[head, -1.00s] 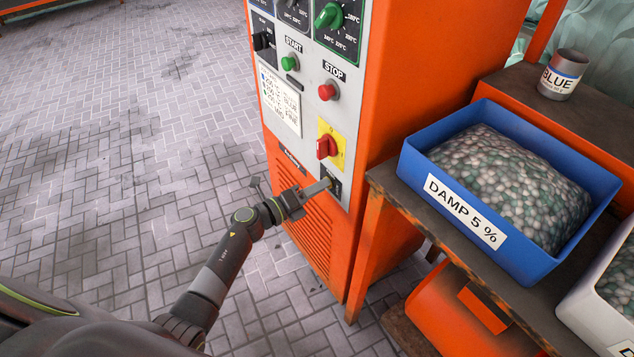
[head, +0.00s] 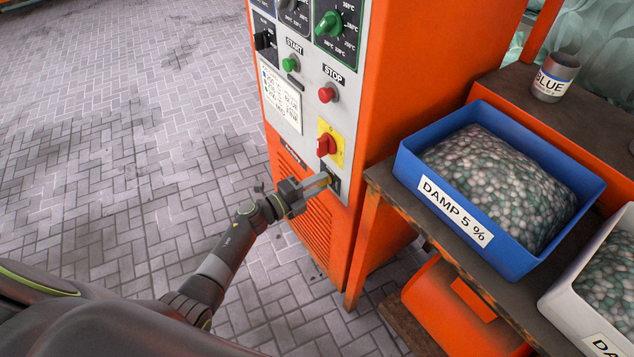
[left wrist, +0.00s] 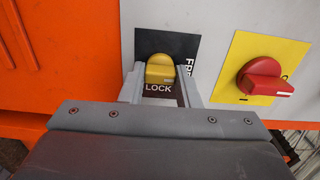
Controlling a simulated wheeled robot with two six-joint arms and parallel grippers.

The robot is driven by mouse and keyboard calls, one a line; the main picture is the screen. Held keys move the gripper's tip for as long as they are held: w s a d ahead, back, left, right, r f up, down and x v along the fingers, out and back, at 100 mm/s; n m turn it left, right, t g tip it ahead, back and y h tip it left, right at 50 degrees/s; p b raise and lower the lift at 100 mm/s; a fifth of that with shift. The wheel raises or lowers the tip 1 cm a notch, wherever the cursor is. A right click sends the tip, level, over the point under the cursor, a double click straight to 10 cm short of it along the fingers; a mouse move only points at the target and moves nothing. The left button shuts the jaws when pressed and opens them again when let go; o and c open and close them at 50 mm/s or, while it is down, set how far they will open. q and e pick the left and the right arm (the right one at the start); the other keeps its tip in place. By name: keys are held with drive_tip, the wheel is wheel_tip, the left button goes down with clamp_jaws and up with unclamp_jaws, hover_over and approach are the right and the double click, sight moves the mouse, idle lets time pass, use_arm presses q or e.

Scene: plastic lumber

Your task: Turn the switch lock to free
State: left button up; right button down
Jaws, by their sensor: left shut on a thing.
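The switch lock is a yellow knob (left wrist: 160,69) on a black plate (left wrist: 184,44), low on the orange machine's grey front panel. In the left wrist view the word LOCK shows just below the knob and FREE stands at the right edge of the plate, partly hidden. The knob's lower end, with a small pale mark, faces LOCK. My left gripper (left wrist: 162,85) is shut on the knob, one finger on each side. In the head view my left gripper (head: 326,181) reaches the plate from the left and hides most of the knob. My right gripper is not in view.
A red rotary switch on a yellow plate (head: 338,151) sits just above the lock. Green START (head: 293,63) and red STOP (head: 327,94) buttons are higher up. A bench with a blue DAMP 5 % bin (head: 513,248) stands close on the right. Open paved floor (head: 130,150) lies left.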

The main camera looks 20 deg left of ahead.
use_arm(q)
drive_tip(key=o, duration=1)
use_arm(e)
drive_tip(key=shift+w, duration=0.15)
use_arm(q)
drive_tip(key=v, duration=1.7)
drive_tip(key=shift+s+a+b, duration=0.2)
drive_tip(key=shift+b, duration=0.15)
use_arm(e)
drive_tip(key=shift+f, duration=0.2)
use_arm(q)
drive_tip(key=shift+f, duration=0.1)
